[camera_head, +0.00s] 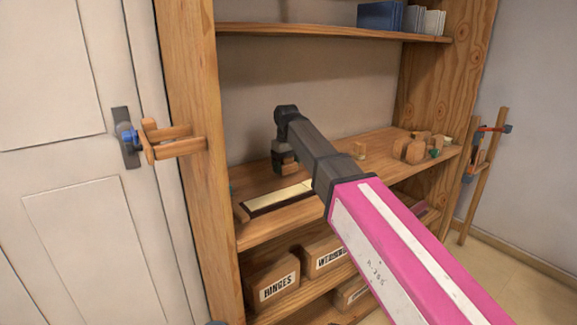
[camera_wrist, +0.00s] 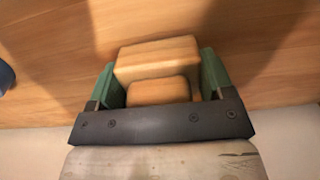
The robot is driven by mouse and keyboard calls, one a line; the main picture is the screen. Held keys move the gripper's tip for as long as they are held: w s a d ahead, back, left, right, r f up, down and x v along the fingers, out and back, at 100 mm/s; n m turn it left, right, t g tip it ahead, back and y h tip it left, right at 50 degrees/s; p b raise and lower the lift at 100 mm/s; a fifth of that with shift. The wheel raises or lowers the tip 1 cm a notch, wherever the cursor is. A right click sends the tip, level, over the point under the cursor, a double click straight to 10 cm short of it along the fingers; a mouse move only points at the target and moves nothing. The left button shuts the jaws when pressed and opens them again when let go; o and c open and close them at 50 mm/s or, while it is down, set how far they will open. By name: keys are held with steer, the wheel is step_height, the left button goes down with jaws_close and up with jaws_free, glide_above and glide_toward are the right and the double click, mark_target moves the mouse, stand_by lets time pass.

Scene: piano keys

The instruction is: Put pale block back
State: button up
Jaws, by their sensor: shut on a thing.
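My gripper (camera_head: 285,160) is over the left part of the middle shelf (camera_head: 345,190). In the wrist view, the gripper's green fingers (camera_wrist: 158,72) are shut on a light wooden block (camera_wrist: 156,58), one on each side. A smaller wooden face (camera_wrist: 158,91) shows nearer the wrist; I cannot tell whether it belongs to the same block. A bit of wood also shows below the gripper in the head view (camera_head: 287,166). A long cream strip with a dark edge (camera_head: 277,199) lies on the shelf in front of the gripper, partly hidden by my arm.
Boxes, one labelled HINGES (camera_head: 273,283), sit below. Blue books (camera_head: 379,16) stand on the top shelf. The left post (camera_head: 199,150) bounds the shelf.

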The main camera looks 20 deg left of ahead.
steer(key=shift+f, duration=0.4)
steer(key=shift+f, duration=0.1)
steer(key=o, duration=0.8)
steer(key=shift+o, duration=0.2)
step_height(320, 180, up, 12)
steer(key=shift+r, duration=0.1)
